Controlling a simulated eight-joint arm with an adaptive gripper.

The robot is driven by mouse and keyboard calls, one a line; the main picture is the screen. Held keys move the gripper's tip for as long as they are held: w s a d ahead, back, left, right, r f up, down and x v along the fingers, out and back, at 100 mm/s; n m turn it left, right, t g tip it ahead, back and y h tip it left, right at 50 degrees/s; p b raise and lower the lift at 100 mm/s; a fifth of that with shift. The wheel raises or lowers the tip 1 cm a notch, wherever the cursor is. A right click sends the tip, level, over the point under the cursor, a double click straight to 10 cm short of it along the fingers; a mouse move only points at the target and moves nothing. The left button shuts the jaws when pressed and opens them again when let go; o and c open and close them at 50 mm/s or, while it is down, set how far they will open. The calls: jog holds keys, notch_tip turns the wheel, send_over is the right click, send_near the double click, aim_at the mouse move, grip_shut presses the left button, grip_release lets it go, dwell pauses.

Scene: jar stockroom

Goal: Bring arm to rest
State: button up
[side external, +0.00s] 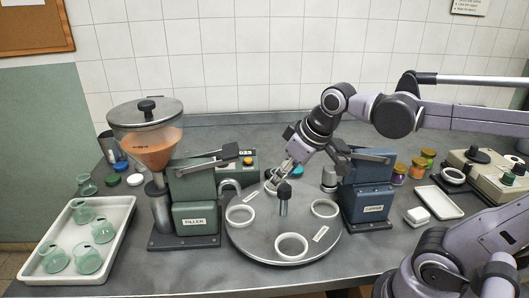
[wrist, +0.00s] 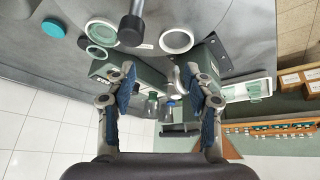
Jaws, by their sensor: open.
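My gripper (side external: 277,182) is over the back part of the round grey turntable (side external: 282,258), left of the capper. In the wrist view my gripper (wrist: 158,72) is open, its two blue-padded fingers wide apart with nothing held between them. The turntable carries several white rings, one of them at the front (side external: 291,246), and a black-knobbed post (side external: 283,200) at its middle. The post and rings also show at the top of the wrist view. From the side I cannot tell whether the fingertips touch the ring behind them.
The green filler (side external: 197,190) with an orange-filled hopper (side external: 150,150) stands left, the blue capper (side external: 368,192) right. A white tray (side external: 122,238) of green glass jars is far left. Coloured jars (side external: 418,168), a small tray (side external: 438,203) and a control box (side external: 489,172) are right.

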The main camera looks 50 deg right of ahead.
jog(key=s+a+f+m+t, duration=0.1)
jog(key=s+f, duration=0.2)
jog(key=f, duration=0.2)
jog(key=shift+s+f+t, duration=0.2)
jog(key=shift+s+t, duration=0.1)
jog(key=shift+s, duration=0.1)
